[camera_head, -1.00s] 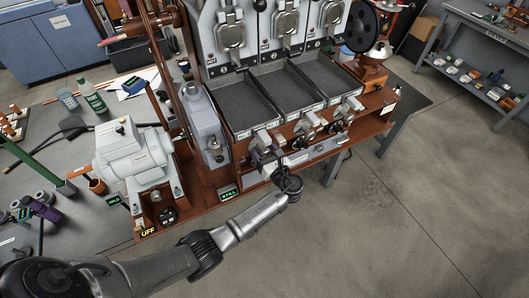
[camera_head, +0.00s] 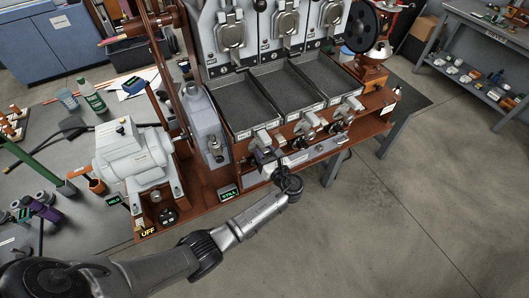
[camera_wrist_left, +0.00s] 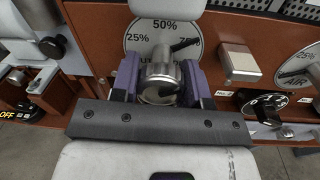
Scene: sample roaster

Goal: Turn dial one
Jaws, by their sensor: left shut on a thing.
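Dial one is the leftmost of three along the roaster's front. Its round metal knob (camera_wrist_left: 162,78) sits before a white scale plate (camera_wrist_left: 135,40) marked 25%, 50% and 75%. A dark pointer on it slants up and right toward the 75% mark. My left gripper (camera_wrist_left: 160,84) has its purple fingers on both sides of the knob and is shut on it. In the head view the left gripper (camera_head: 264,157) is at the roaster's front edge, below the left tray, and hides most of the dial. My right gripper is not in view.
Two more dials stand to the right, the middle one (camera_head: 307,132) and the right one (camera_head: 336,126). Above them are dark trays (camera_head: 285,92). A grey motor (camera_head: 137,157) and a display reading STILL (camera_head: 228,193) are to the left. The floor in front is clear.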

